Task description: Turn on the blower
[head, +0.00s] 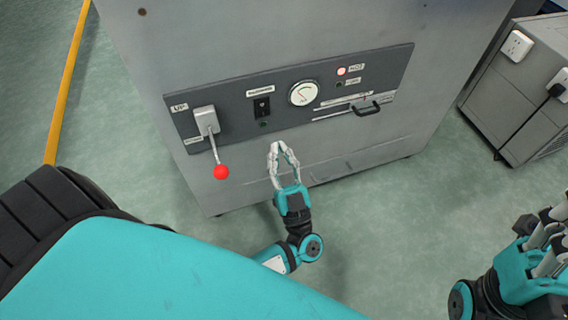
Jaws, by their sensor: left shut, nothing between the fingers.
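A grey machine (240,40) carries a dark control panel (385,75). On the panel sit a black switch (262,106) under a small label, with a green dot below it, and a round white gauge (304,93). I cannot read which control is the blower's. My left gripper (281,146) is shut and empty, fingers pointing up the picture, below the switch and gauge and apart from them. Part of my right arm shows at the lower right; its gripper (552,225) is partly cut off by the frame edge, and its fingers are unclear.
A lever with a red ball (221,172) hangs from a grey housing (206,120) left of the switch. A red light (341,71) and a black handle (366,109) are at the panel's right. A grey cabinet (510,105) stands far right. Green floor lies between.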

